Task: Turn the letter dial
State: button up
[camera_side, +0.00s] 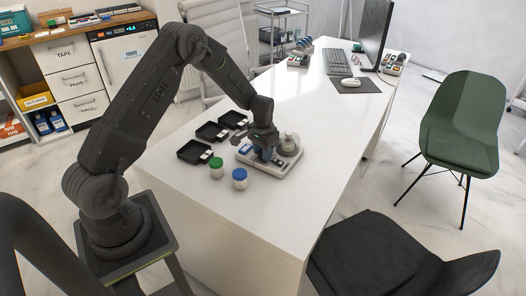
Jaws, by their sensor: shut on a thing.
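A light grey device base (279,166) lies on the white desk, in front of my arm's reach. My gripper (265,152) points down over its left part. It is shut on a small part of the device, likely the letter dial, which the fingers mostly hide. A blue part shows by the fingertips, and I cannot tell whether it belongs to the dial. A round pale grey piece (289,145) stands on the right of the same base. No letters can be read at this size.
Black trays (194,152) lie left of the device. A green-lidded jar (216,168) and a blue-lidded jar (239,179) stand near the desk's front edge. A mouse (350,82) and a monitor (374,32) are farther back. The middle of the desk (312,105) is clear.

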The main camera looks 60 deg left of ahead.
jog(key=shift+n, duration=0.8)
jog(key=o, duration=0.9)
jog(key=shift+r, duration=0.1)
jog(key=shift+r, duration=4)
